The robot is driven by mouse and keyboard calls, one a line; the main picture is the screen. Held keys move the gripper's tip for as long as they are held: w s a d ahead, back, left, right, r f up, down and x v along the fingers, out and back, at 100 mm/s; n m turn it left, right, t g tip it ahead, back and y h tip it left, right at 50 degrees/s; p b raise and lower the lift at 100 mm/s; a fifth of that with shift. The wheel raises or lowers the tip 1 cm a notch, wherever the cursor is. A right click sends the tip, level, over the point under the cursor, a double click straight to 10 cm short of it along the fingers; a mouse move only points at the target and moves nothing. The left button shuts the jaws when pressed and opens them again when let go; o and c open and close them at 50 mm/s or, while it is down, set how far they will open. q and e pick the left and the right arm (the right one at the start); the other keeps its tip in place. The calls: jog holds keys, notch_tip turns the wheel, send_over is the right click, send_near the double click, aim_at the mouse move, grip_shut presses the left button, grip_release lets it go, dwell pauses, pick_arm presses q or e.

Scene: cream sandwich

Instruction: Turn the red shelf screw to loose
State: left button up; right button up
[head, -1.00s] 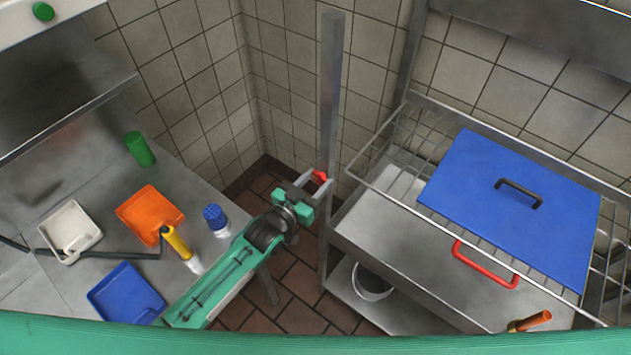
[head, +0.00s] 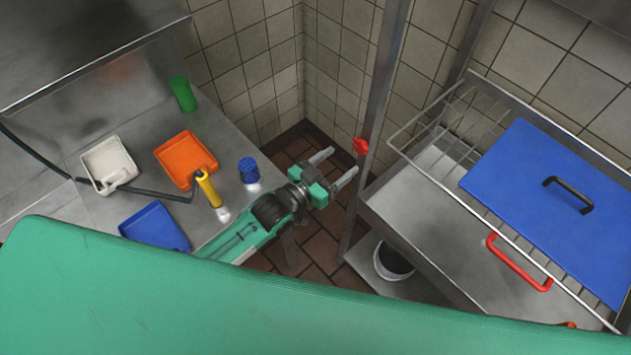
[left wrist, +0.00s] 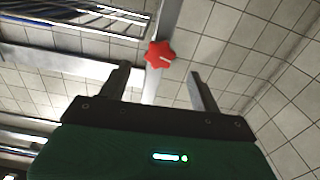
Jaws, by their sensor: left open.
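The red shelf screw (head: 360,146) is a small lobed knob on the upright metal post (head: 378,100) of the shelf. It also shows in the left wrist view (left wrist: 159,54), with a pale mark on its face, beyond and between my finger tips. My left gripper (head: 338,166) is open and empty, just left of and below the screw in the head view, with its two fingers apart. In the left wrist view the open fingers (left wrist: 158,75) show no contact with the screw. My right gripper is not in view.
A wire rack with a blue board (head: 560,200) stands to the right, above a steel shelf. A dark bucket (head: 393,262) sits on a lower shelf. The left steel counter holds an orange scoop (head: 183,158), a white tray and a blue tray. Tiled walls meet behind.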

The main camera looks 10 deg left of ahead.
pick_arm(q)
jog(key=b+v, duration=0.2)
jog(key=v, duration=0.5)
jog(key=shift+s+a, duration=0.15)
jog(key=shift+a, duration=0.05)
